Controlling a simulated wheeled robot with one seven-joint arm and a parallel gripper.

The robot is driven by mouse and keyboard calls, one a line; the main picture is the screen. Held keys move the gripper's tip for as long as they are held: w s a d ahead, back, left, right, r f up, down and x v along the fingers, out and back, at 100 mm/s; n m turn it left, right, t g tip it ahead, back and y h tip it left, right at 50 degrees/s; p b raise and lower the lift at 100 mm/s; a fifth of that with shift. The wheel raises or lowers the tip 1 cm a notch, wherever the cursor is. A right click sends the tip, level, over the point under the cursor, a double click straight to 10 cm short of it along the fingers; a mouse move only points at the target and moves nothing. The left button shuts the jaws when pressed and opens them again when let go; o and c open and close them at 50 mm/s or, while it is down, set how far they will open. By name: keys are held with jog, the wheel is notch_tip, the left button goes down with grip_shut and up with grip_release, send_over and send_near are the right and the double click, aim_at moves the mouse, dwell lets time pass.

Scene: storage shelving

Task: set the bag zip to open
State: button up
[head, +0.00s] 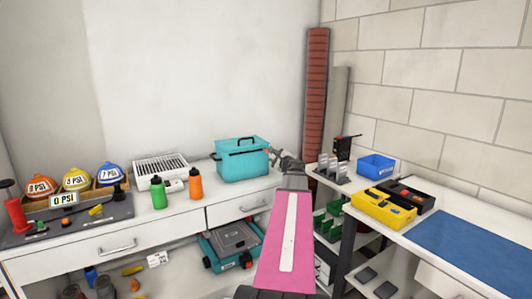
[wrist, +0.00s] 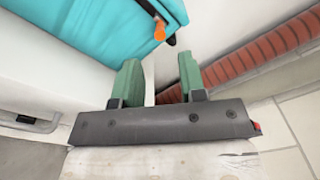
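The teal bag (head: 243,163) with a dark top handle stands upright on the white counter against the back wall. Its teal side fills the upper left of the wrist view (wrist: 100,28). An orange zip pull (wrist: 160,31) beside a dark strip shows at the bag's right edge in the wrist view. My gripper (head: 287,161) is just right of the bag in the head view. In the wrist view its two green fingers (wrist: 158,72) are apart with nothing between them, and the pull lies beyond their tips, not touching. The rest of the zip is hidden.
A green bottle (head: 158,192) and an orange bottle (head: 195,184) stand left of the bag. A red ribbed column (head: 316,95) rises behind my gripper on the right.

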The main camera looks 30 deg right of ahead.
aim_at(266, 151)
jog(key=w, duration=0.8)
jog(key=shift+w+d, duration=0.25)
jog(key=shift+w, duration=0.1)
grip_shut()
